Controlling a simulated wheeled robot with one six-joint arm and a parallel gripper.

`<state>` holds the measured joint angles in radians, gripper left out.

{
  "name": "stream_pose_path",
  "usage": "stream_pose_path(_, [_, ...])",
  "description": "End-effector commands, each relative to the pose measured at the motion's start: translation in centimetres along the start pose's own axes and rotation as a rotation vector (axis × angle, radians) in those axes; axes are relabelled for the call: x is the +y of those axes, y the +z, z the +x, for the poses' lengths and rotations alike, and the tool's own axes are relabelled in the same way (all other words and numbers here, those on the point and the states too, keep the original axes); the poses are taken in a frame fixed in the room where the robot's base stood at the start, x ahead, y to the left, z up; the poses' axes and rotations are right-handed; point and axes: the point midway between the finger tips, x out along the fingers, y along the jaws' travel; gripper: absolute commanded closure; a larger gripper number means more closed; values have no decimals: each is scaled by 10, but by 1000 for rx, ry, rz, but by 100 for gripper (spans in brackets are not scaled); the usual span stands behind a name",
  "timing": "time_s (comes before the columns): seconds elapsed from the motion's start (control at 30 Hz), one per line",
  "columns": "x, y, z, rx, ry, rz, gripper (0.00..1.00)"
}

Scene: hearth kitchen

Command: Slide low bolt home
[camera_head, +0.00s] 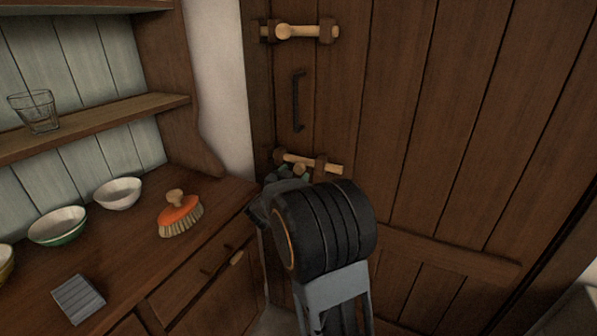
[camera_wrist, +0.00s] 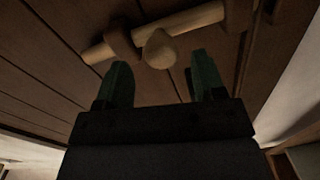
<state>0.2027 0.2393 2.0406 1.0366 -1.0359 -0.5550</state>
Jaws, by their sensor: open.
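The low bolt (camera_head: 332,168) is a pale wooden rod with a round knob, mounted across the dark plank door. In the head view my gripper (camera_head: 283,176) is just below the bolt, partly hidden by my wrist.
A similar upper bolt (camera_head: 306,31) and a dark handle (camera_head: 297,100) are higher on the door (camera_head: 400,110). To the left, a dresser top (camera_head: 130,240) holds an orange brush (camera_head: 179,213), bowls (camera_head: 118,193) and a grey ridged block (camera_head: 78,299).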

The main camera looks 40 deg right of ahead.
Motion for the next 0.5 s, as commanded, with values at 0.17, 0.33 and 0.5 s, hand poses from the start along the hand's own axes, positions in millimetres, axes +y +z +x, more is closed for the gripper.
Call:
stream_pose_path(0.17, [0, 0, 24, -1, 1, 0, 37])
stream_pose_path(0.33, [0, 0, 35, 0, 0, 0, 37])
stream_pose_path(0.5, [0, 0, 39, -1, -1, 0, 37])
